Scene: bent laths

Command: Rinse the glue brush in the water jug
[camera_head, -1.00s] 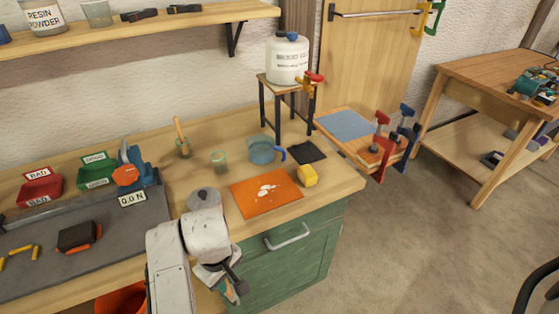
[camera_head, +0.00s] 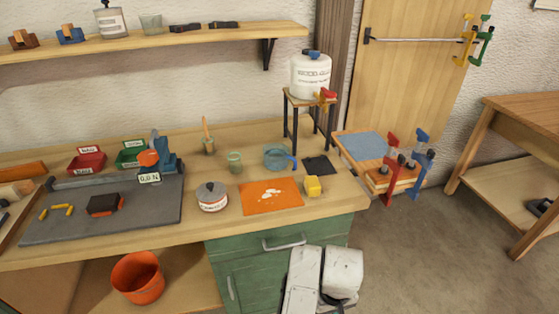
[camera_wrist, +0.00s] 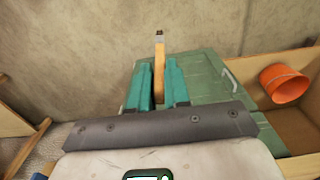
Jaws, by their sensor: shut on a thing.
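The water jug (camera_head: 279,157) is a translucent blue jug with a darker blue handle, upright on the bench near its right end. In the wrist view, my gripper (camera_wrist: 158,78) has two teal fingers shut on a slim wooden-handled thing with a dark tip, which I take to be the glue brush (camera_wrist: 159,48). The tip sticks out beyond the fingers. In the head view only white links of my arm show, low in front of the green cabinet; the gripper and brush are hidden there. The jug is not in the wrist view.
Near the jug stand a small green glass (camera_head: 235,162), a jar with a wooden stick (camera_head: 208,143), a lidded pot (camera_head: 211,197), an orange mat (camera_head: 271,196), a yellow block (camera_head: 313,186) and a dark pad (camera_head: 318,166). A white canister (camera_head: 310,76) stands behind. An orange bucket (camera_head: 138,278) sits below.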

